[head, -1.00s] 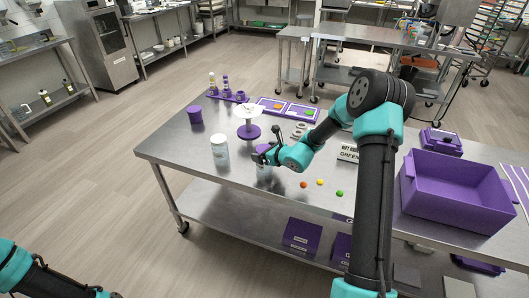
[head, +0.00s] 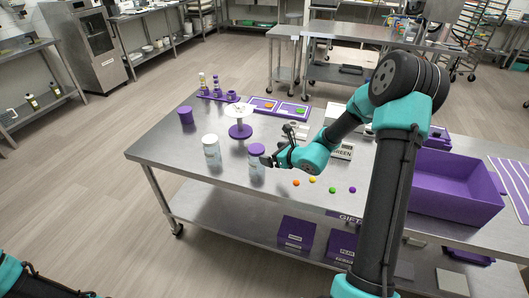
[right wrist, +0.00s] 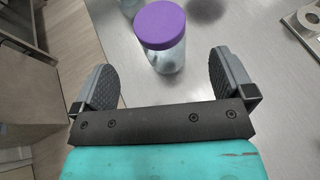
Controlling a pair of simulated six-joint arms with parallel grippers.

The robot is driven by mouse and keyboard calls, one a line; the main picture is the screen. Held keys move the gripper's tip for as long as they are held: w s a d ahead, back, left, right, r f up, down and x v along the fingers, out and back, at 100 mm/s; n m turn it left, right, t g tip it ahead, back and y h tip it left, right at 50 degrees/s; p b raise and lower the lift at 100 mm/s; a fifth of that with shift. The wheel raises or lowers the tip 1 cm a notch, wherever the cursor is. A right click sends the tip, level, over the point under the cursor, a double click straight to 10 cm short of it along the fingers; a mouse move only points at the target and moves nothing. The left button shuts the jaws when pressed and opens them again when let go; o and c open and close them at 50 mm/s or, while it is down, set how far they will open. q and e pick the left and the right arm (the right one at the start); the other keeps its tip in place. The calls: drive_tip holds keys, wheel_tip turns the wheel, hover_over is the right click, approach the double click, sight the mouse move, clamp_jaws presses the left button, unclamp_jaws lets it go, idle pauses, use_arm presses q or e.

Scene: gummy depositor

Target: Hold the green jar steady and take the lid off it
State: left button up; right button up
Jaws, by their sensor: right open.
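A clear jar with a purple lid (head: 257,149) stands upright near the table's front edge. It also shows in the right wrist view (right wrist: 161,26), ahead of and between the fingers, not gripped. A second jar, with a white lid (head: 210,140), stands to its left in the head view. No green shows on either jar, so I cannot tell by colour which is the green one. My right gripper (head: 271,161) is open and empty, just right of the purple-lidded jar; its fingers also show in the right wrist view (right wrist: 164,80). My left gripper is out of view.
A purple cup (head: 186,116) and a white-topped purple stand (head: 240,131) are behind the jars. Several small coloured balls (head: 313,180) lie right of the gripper. A GREEN sign (head: 342,151) and a large purple bin (head: 455,185) stand farther right. The front left tabletop is clear.

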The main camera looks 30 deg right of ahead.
drive_tip(key=shift+v, duration=1.25)
drive_tip(key=s+a+f+n+g, duration=0.6)
drive_tip(key=s+a+f+n, duration=0.2)
drive_tip(key=s+f+n, duration=0.3)
drive_tip(key=s+a+f+n+g, duration=0.7)
drive_tip(key=s+a+f+n, duration=0.15)
drive_tip(key=f+n, duration=0.3)
drive_tip(key=a+n, duration=0.1)
drive_tip(key=n, duration=0.1)
drive_tip(key=a+f+n, duration=0.1)
drive_tip(key=a+n, duration=0.1)
drive_tip(key=n, duration=0.1)
drive_tip(key=a+f+n+t, duration=0.1)
drive_tip(key=n, duration=0.2)
drive_tip(key=shift+w+a+f+n, duration=0.1)
drive_tip(key=shift+a+n, duration=0.05)
drive_tip(key=shift+n, duration=0.1)
